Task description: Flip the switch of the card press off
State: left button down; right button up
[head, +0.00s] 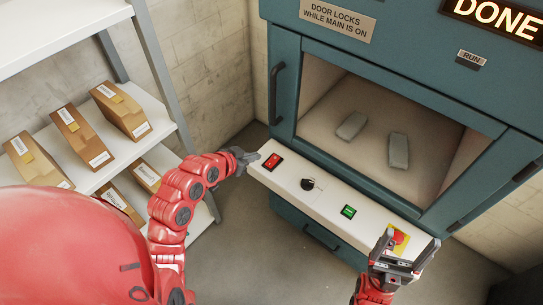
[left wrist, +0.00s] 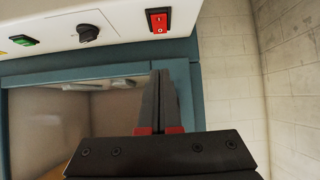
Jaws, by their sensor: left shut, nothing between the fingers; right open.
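The card press (head: 285,75) is a large teal cabinet with a windowed door and a white control panel (head: 326,193). A red rocker switch (head: 272,161) sits at the panel's left end; it also shows in the left wrist view (left wrist: 159,20), with white marks. I cannot tell which side of it is pressed. My left gripper (head: 252,157) is shut and empty, just left of the switch and seemingly apart from it. Its closed fingers show in the left wrist view (left wrist: 164,95). My right gripper (head: 412,245) is open and empty at the panel's right end.
The panel also has a black knob (head: 308,184), a lit green button (head: 348,211) and a red button on yellow (head: 398,237) beside my right gripper. A "DONE" sign (head: 494,17) glows above. Two grey blocks lie behind the window. Shelves with boxes (head: 80,135) stand left.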

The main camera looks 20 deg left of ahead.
pick_arm(q)
jog(key=p, duration=0.2)
send_over(277, 157)
jog(key=s+a, duration=0.1)
jog(key=s, duration=0.3)
jog(key=f, duration=0.5)
jog(key=shift+w+a+f, duration=0.15)
jog(key=shift+w+f, duration=0.05)
jog(key=shift+f, duration=0.1)
jog(key=f, duration=0.3)
jog(key=shift+w, duration=0.35)
jog(key=shift+f, duration=0.65)
jog(key=shift+w, duration=0.1)
jog(key=shift+w+d+g+p, duration=0.1)
jog(key=shift+d+g+p, duration=0.1)
jog(key=shift+g+p, duration=0.15)
jog(key=shift+f, duration=0.25)
jog(key=shift+w, duration=0.15)
